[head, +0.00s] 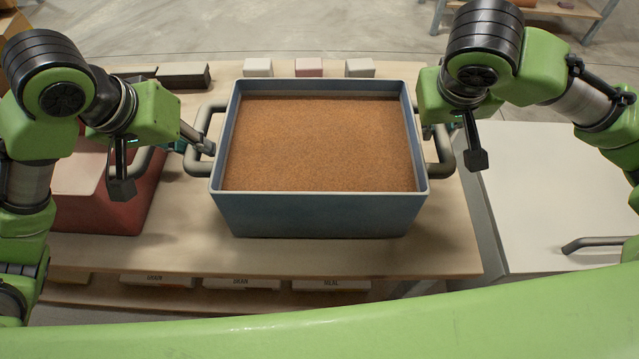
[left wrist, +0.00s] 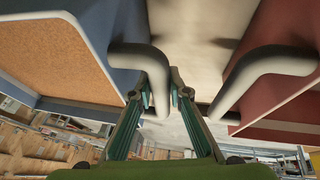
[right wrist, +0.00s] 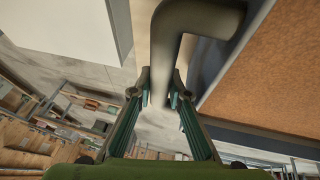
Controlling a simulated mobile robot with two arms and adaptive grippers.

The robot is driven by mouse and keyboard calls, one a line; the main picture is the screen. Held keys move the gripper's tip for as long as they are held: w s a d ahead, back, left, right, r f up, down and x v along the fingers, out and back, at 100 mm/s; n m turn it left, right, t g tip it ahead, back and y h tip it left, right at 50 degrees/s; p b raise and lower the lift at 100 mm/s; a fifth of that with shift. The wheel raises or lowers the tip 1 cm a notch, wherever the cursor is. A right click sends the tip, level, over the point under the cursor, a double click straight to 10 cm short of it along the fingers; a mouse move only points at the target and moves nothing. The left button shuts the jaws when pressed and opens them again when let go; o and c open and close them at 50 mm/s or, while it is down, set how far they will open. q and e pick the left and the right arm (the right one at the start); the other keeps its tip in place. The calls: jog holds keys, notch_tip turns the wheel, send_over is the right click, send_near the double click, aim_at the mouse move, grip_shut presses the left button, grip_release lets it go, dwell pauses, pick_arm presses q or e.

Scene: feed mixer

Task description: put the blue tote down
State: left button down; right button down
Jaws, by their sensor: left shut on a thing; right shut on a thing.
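The blue tote (head: 320,214), filled nearly to the rim with brown granular feed (head: 318,142), is level over the wooden table (head: 350,258). I cannot tell whether its base touches the tabletop. My left gripper (head: 204,150) is shut on its left grey handle; in the left wrist view the handle (left wrist: 137,62) runs between the fingers (left wrist: 160,92). My right gripper (head: 432,140) is shut on the right handle (head: 440,152), and the right wrist view shows that handle (right wrist: 200,18) between the fingers (right wrist: 160,92). The right fingertips are partly hidden in the head view.
A red tote (head: 110,200) stands close on the left, its grey handle (left wrist: 262,68) near my left gripper. Several small blocks (head: 308,68) line the table's back. A white surface with a handle (head: 590,243) is at right. Labelled boxes (head: 240,283) sit below the front edge.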

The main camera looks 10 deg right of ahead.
pick_arm(q)
jog(key=shift+f+b, duration=0.3)
jog(key=shift+b, duration=0.05)
pick_arm(e)
jog(key=shift+f, duration=0.35)
pick_arm(q)
jog(key=c, duration=1.9)
grip_release()
pick_arm(e)
jog(key=c, duration=1.9)
grip_release()
pick_arm(q)
jog(key=shift+s, duration=0.2)
pick_arm(e)
jog(key=shift+s, duration=0.2)
pick_arm(q)
jog(key=shift+r, duration=0.15)
pick_arm(e)
jog(key=shift+r, duration=0.15)
